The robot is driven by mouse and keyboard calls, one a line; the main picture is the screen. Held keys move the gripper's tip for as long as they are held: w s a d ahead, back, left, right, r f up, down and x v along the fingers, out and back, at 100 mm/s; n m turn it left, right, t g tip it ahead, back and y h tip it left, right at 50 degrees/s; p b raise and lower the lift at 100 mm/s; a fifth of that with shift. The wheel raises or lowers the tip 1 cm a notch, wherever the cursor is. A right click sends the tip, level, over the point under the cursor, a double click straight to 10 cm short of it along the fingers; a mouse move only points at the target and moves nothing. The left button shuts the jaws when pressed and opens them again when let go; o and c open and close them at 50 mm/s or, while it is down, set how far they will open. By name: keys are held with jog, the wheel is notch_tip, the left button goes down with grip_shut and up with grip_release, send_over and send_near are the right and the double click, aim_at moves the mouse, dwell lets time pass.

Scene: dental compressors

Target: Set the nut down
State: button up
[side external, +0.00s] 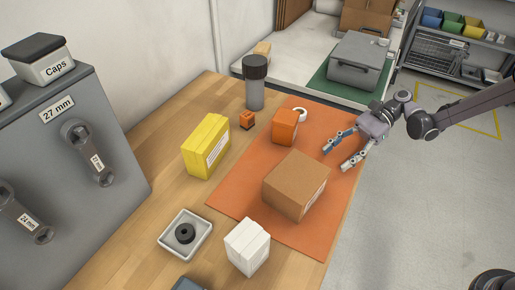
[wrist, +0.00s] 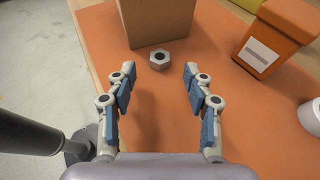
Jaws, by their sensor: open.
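A grey metal hex nut (wrist: 159,60) with a dark centre lies on the orange mat (wrist: 160,120), close to the cardboard box (wrist: 160,20) in the wrist view. My gripper (wrist: 159,70) is open, with its two blue-padded fingers apart on either side of the view. The nut is just beyond the fingertips, between their lines, and neither finger touches it. In the side external view my gripper (side external: 336,159) is over the right part of the mat, right of the cardboard box (side external: 297,185). I cannot make out the nut there.
An orange box (side external: 285,127) and a white ring (side external: 300,114) stand at the mat's back. A yellow box (side external: 206,147), a dark-lidded cylinder (side external: 255,85), a white box (side external: 247,247) and a white tray (side external: 168,240) with a black ring stand on the wooden bench.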

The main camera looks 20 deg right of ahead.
aim_at(329, 163)
jog(key=x, duration=0.3)
jog(key=shift+s+a+f, duration=0.1)
jog(key=shift+a+f, duration=0.05)
jog(key=shift+a, duration=0.15)
jog(key=shift+c, duration=0.3)
grip_shut()
